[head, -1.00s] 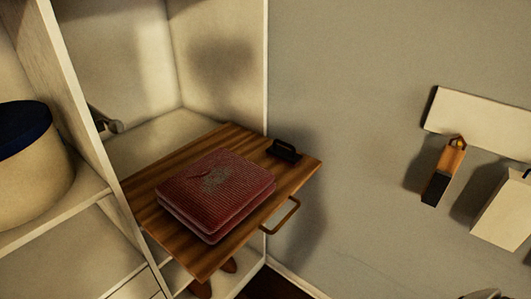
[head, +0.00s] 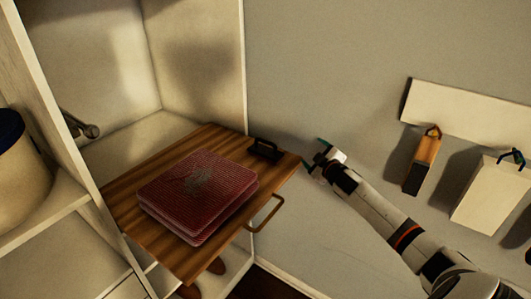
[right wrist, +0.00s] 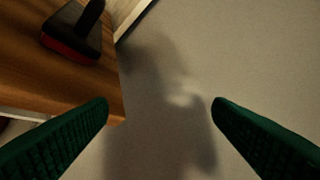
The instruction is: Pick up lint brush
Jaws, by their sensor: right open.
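The lint brush (head: 265,150) is a small black brush with a raised handle, lying at the back right corner of the wooden board. In the right wrist view the lint brush (right wrist: 75,36) shows at the upper left, with a red underside edge. My right gripper (head: 316,157) is open and empty, just right of the board's corner and apart from the brush. In the right wrist view its two green fingers (right wrist: 160,106) are spread, with the grey wall behind the gap. My left gripper is not in view.
The wooden board (head: 125,205) also bears folded red cloth (head: 197,193), left of the brush, and has a handle (head: 264,214) at its right edge. A white cabinet (head: 200,60) stands behind. A wall rack (head: 470,115) holds hanging items at the right.

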